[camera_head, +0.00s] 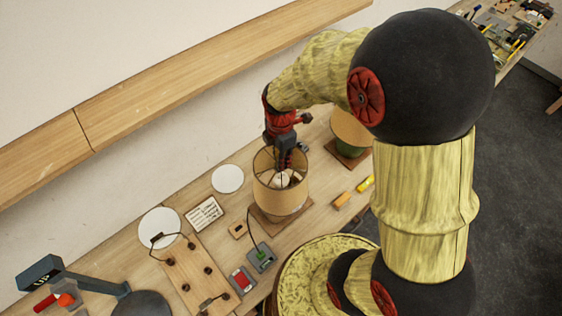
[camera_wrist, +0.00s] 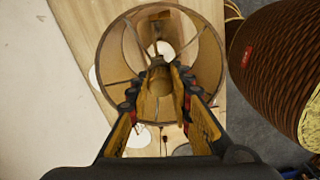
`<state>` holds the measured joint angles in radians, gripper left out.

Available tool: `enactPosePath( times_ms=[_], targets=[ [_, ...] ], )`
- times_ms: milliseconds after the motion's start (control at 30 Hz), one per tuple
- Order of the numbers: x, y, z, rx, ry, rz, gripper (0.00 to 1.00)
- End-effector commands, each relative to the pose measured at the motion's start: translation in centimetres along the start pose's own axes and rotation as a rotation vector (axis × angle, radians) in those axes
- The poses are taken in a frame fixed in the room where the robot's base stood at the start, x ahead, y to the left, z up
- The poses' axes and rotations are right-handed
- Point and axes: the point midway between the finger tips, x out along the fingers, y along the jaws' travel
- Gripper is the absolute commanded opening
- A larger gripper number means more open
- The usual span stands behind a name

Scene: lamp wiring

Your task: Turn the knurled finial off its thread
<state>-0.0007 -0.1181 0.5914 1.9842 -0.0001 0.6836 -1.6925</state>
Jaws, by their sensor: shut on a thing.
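The lamp with a tan drum shade (camera_head: 282,200) stands upright on a square wooden base (camera_head: 268,222). My gripper (camera_head: 287,164) reaches down from above into the open top of the shade. In the wrist view the shade (camera_wrist: 205,50) is seen from above, with thin wire spokes running in to its middle. There my gripper (camera_wrist: 158,74) has its two fingers closed in on the finial at the centre. The finial is small and mostly hidden between the fingertips, so its knurling and thread cannot be made out.
A second lamp with a tan shade (camera_head: 350,130) stands close behind on the right. A green switch box (camera_head: 261,257) with a dark cord, a red-topped box (camera_head: 241,280) and a pegged board (camera_head: 190,270) lie in front. White discs (camera_head: 228,179) lie to the left. An orange block (camera_head: 341,200) lies right.

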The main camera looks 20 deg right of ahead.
Motion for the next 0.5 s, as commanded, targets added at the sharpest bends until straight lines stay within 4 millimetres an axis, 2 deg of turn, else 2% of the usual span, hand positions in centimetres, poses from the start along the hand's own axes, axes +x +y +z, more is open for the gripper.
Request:
enactPosePath(
  times_ms=[500],
  targets=[
    [-0.72,-0.01,0.01,0.010,0.000,0.000,0.00]
  ],
)
